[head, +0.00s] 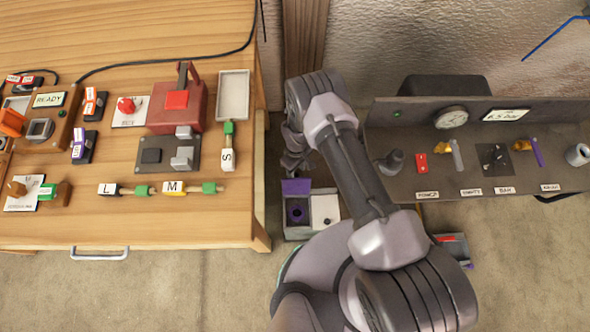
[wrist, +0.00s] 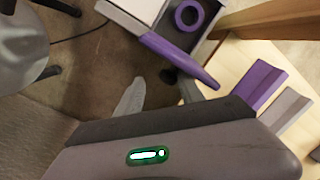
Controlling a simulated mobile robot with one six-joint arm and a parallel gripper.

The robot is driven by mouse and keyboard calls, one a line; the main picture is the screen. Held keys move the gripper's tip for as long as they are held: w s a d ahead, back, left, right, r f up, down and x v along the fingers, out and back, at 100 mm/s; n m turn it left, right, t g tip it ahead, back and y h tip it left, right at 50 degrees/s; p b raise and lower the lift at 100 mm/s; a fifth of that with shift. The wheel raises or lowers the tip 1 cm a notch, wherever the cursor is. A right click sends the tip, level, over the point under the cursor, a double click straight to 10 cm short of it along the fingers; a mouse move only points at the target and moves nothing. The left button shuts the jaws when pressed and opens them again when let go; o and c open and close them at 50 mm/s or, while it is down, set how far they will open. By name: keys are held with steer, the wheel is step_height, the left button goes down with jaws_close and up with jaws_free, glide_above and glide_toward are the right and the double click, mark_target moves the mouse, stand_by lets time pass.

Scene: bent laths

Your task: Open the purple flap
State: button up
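A small grey box (head: 297,233) stands on the floor between the wooden table and the grey bench. Its purple flap (head: 296,187) stands raised at the back edge of the left compartment, which is uncovered and shows a dark purple ring (head: 297,211). In the wrist view the purple flap (wrist: 178,60) appears nearly edge-on, with the purple ring (wrist: 188,15) beyond it. My gripper (head: 294,160) is just behind the flap; in the wrist view its two fingertips (wrist: 160,92) are apart, with nothing between them. I cannot tell whether a finger touches the flap.
The box's right part has a white cover (head: 325,207) with a dark knob. The wooden table (head: 190,225) is close on the left and the grey bench (head: 380,130) on the right. A tray (head: 455,247) lies under the bench. Carpet in front is clear.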

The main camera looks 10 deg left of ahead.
steer(key=shift+o, duration=0.6)
steer(key=shift+s+d+f, duration=0.15)
steer(key=shift+d+f, duration=0.05)
steer(key=shift+d, duration=0.05)
steer(key=shift+a, duration=0.1)
steer(key=shift+a+r, duration=0.2)
steer(key=shift+a, duration=0.05)
step_height(320, 180, up, 17)
steer(key=w+p, duration=0.2)
steer(key=p, duration=0.5)
steer(key=shift+w+a, duration=0.25)
